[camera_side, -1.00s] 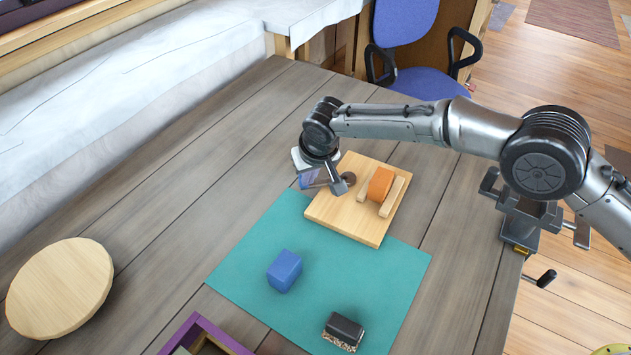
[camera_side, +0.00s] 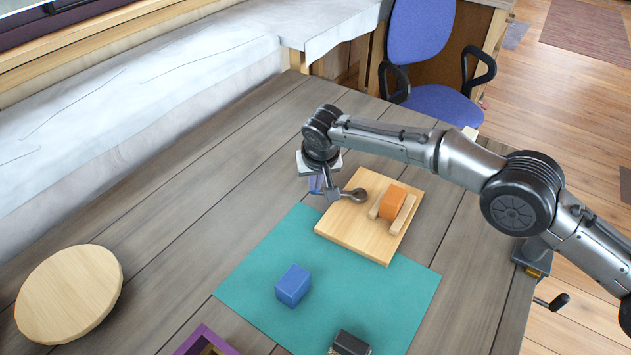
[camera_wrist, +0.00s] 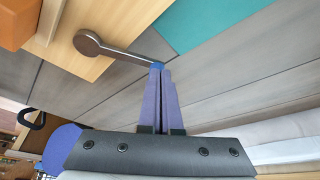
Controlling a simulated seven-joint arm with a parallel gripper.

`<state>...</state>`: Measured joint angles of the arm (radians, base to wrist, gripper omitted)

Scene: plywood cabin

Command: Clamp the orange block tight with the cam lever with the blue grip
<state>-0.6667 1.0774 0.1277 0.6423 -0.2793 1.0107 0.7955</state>
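The orange block (camera_side: 391,203) sits between two wooden bars on a pale board (camera_side: 356,233); its corner shows in the wrist view (camera_wrist: 14,22). The dark metal cam lever (camera_wrist: 122,51) has its round end over the board. A strip of board shows between that end and the nearer bar (camera_wrist: 53,20). The lever's arm points away from the block, past the board's edge. Its blue grip (camera_wrist: 158,66) is at the tips of my gripper (camera_wrist: 160,71), whose purple-blue fingers are close together and appear closed on it. The fingers mostly hide the grip.
A blue block (camera_side: 293,285) and a dark brush-like block (camera_side: 350,343) rest on the teal mat (camera_side: 245,283). A round wooden board (camera_side: 68,293) lies at left and a purple-edged box (camera_side: 207,340) at the front. The planks left of my gripper are clear.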

